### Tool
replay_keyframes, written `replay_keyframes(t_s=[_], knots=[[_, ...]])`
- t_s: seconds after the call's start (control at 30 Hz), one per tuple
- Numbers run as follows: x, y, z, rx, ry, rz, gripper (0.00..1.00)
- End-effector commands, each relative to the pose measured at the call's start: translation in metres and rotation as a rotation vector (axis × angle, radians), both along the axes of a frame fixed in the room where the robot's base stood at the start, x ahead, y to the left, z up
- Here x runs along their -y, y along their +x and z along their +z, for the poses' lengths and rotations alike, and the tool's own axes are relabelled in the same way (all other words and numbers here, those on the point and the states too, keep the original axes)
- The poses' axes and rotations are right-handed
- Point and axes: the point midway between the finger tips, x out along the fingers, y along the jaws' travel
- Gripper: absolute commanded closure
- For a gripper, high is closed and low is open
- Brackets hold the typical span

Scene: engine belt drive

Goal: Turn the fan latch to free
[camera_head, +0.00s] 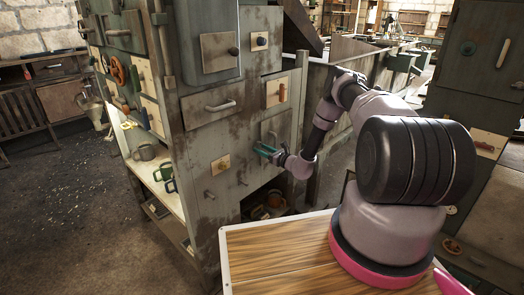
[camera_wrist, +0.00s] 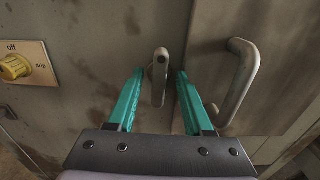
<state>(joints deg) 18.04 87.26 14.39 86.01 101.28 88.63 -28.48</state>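A small grey metal lever (camera_wrist: 160,78) with a pivot near its top hangs about upright on a grey-green panel in the wrist view. It looks like the latch, but I see no label naming it. My gripper (camera_wrist: 156,88) has teal fingers standing apart, one on each side of the lever, with gaps visible on both sides. It is open and does not visibly touch the lever. In the head view my gripper (camera_head: 262,149) is at the front of the cabinet, and the lever cannot be made out there.
A curved grey handle (camera_wrist: 243,82) stands just right of my right finger. An open recess (camera_head: 267,202) with items lies below. A wooden tabletop (camera_head: 275,255) is in front.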

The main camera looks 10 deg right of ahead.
Motion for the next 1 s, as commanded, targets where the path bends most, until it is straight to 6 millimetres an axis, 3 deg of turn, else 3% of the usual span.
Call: replay_keyframes(t_s=[0.27, 0.7, 1.0], knots=[[0.01, -0.013, 0.0, -0.002, -0.001, -0.001, 0.49], [0.056, -0.079, 0.0, -0.001, 0.0, -0.001, 0.49], [0.062, -0.089, 0.0, 0.001, -0.001, 0.001, 0.49]])
